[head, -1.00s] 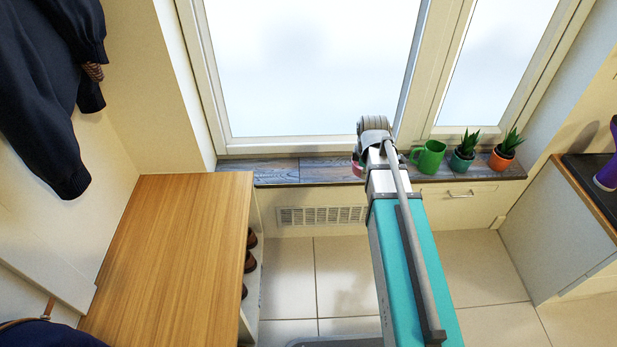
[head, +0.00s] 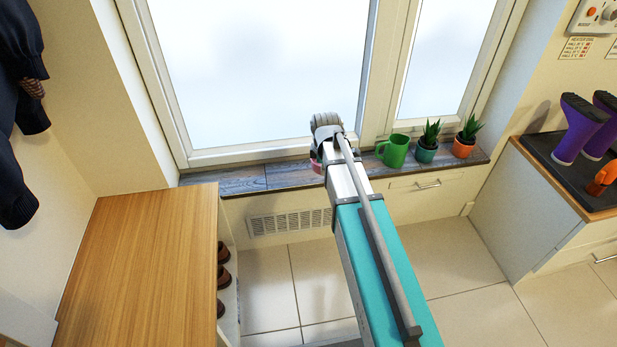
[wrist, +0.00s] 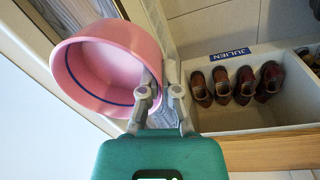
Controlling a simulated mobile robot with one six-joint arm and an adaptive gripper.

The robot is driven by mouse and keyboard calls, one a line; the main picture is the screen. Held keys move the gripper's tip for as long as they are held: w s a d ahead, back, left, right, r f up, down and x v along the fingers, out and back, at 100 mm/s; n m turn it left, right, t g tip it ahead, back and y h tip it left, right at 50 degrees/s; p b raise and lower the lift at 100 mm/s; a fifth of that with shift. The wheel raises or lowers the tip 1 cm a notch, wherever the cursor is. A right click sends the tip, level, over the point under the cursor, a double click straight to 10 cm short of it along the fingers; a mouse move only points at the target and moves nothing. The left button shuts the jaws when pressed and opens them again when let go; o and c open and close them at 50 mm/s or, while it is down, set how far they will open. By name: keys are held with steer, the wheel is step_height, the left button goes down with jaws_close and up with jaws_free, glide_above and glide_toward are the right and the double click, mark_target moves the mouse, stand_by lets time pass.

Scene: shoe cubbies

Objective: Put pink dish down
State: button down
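The pink dish (wrist: 108,62) is a round, deep bowl with a thin dark blue line inside. In the wrist view my gripper (wrist: 161,78) is shut on its wall near the rim, one finger inside and one outside. The dish is tilted in the picture, and its inside looks empty. In the head view only a small pink edge (head: 317,166) shows left of my arm, in front of the windowsill (head: 240,182). My arm hides the rest of the dish and the fingertips there. I cannot tell whether the dish touches the sill.
A green mug (head: 392,151) and two potted plants, in a teal pot (head: 425,153) and an orange pot (head: 464,148), stand on the sill to the right. The sill's left part looks clear. A wooden-topped shoe cubby (head: 140,265) is at left, purple boots (head: 580,130) at right.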

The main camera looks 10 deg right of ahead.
mark_target(316, 179)
steer(key=w, duration=0.1)
steer(key=w+f+b, duration=0.1)
steer(key=w, duration=0.1)
steer(key=w+f+b, duration=0.1)
steer(key=w, duration=0.1)
steer(key=shift+w+a+f, duration=0.1)
steer(key=shift+w+f, duration=0.05)
steer(key=shift+f, duration=0.1)
steer(key=w+f+b, duration=0.1)
steer(key=f+b, duration=0.1)
steer(key=w+f+b, duration=0.1)
steer(key=shift+w+f+b, duration=0.35)
steer(key=shift+f, duration=0.05)
steer(key=shift+w+f+b, duration=0.35)
steer(key=shift+w, duration=0.05)
steer(key=shift+f, duration=0.1)
steer(key=shift+w+f+b, duration=0.4)
steer(key=shift+f+b, duration=0.1)
steer(key=shift+b, duration=0.05)
steer(key=shift+a+f+b, duration=0.1)
steer(key=shift+f+b, duration=1.35)
steer(key=shift+f, duration=0.1)
steer(key=c, duration=0.8)
jaws_free()
